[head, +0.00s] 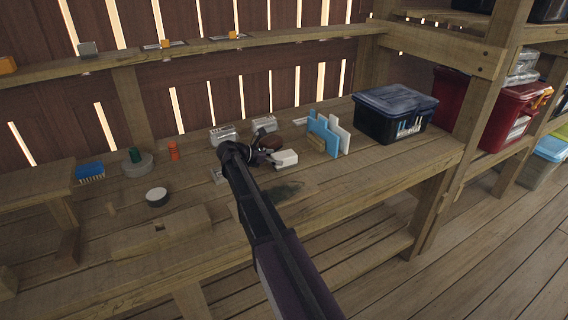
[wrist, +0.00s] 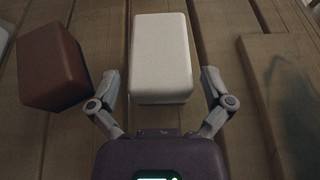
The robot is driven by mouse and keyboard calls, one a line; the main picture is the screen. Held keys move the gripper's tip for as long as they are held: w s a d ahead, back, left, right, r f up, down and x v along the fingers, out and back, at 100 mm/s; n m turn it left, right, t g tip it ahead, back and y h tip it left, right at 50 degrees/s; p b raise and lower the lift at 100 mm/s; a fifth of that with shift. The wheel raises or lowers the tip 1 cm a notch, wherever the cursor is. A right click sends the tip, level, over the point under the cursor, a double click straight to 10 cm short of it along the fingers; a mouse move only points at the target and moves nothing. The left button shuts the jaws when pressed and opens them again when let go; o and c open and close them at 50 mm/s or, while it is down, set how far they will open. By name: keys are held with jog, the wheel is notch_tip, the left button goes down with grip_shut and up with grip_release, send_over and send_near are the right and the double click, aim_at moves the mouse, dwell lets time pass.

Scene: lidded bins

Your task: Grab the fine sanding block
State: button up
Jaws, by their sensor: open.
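A white block (wrist: 161,55), perhaps the fine sanding block, lies on the wooden bench; I see no label on it. It also shows in the head view (head: 287,158), just right of my gripper. My gripper (wrist: 160,80) is open, with one finger on each side of the block's near end. I see a gap on both sides, and nothing is held. A brown block (wrist: 52,66) lies left of the left finger, and it shows in the head view (head: 272,143) behind the gripper. The arm hides part of the bench.
A wooden board (wrist: 285,95) with a dark patch lies right of the right finger. Blue and white upright panels (head: 322,136) stand right of the blocks, before a dark lidded bin (head: 393,122). Grey-white items (head: 223,134) stand behind. A round tin (head: 156,197) is at left.

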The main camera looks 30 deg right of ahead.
aim_at(278, 156)
jog(key=shift+d+f, duration=0.2)
jog(key=shift+d, duration=0.2)
jog(key=c, duration=1)
jog(key=shift+r, duration=0.2)
notch_tip(278, 156, up, 4)
jog(key=p, duration=0.4)
jog(key=shift+f, duration=0.15)
jog(key=s, duration=0.5)
jog(key=s+d, duration=0.1)
jog(key=s, duration=0.4)
jog(key=s+r+p, duration=0.1)
jog(key=s, duration=0.5)
jog(key=shift+d, duration=0.15)
